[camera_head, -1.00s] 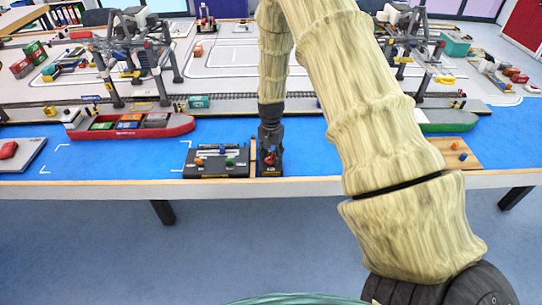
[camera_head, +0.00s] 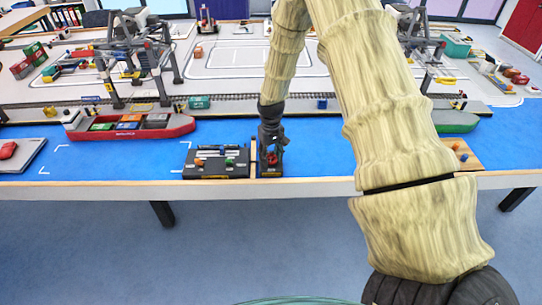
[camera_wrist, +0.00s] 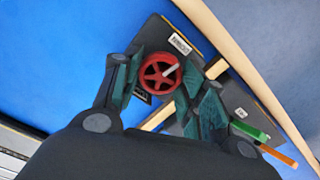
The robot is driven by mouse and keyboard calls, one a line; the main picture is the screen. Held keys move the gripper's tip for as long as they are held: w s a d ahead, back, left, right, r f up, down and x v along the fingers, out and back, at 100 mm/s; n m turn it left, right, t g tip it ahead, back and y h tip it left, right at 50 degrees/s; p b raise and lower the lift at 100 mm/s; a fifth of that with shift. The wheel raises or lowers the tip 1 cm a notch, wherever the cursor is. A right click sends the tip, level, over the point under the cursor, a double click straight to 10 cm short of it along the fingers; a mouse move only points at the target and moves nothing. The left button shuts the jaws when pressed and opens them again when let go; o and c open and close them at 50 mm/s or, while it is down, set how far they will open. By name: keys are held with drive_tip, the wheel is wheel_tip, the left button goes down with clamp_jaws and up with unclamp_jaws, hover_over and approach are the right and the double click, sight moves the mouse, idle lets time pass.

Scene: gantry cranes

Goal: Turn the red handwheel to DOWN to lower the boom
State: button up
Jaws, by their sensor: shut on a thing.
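The red handwheel (camera_wrist: 159,74) sits on a small dark control box (camera_wrist: 163,33) with a white label. In the wrist view the spoked wheel lies between the two fingers of my gripper (camera_wrist: 164,82), which is shut on it. A pale handle shows on the wheel. The boom is not clearly made out; a gantry crane (camera_head: 140,55) stands at the left.
A dark panel (camera_head: 217,171) with orange and green levers stands just left of the box, past a wooden strip (camera_head: 253,160). A red ship (camera_head: 130,128) lies on the blue surface (camera_head: 100,153) at the left. The table's front edge (camera_head: 320,186) is close by.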

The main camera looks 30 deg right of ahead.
sight(271, 157)
drive_tip(key=shift+w+r+n, duration=0.1)
drive_tip(key=shift+n, duration=0.8)
drive_tip(key=o, duration=1)
wheel_tip(271, 157, up, 12)
drive_tip(key=shift+f, duration=0.1)
drive_tip(key=shift+d, duration=0.1)
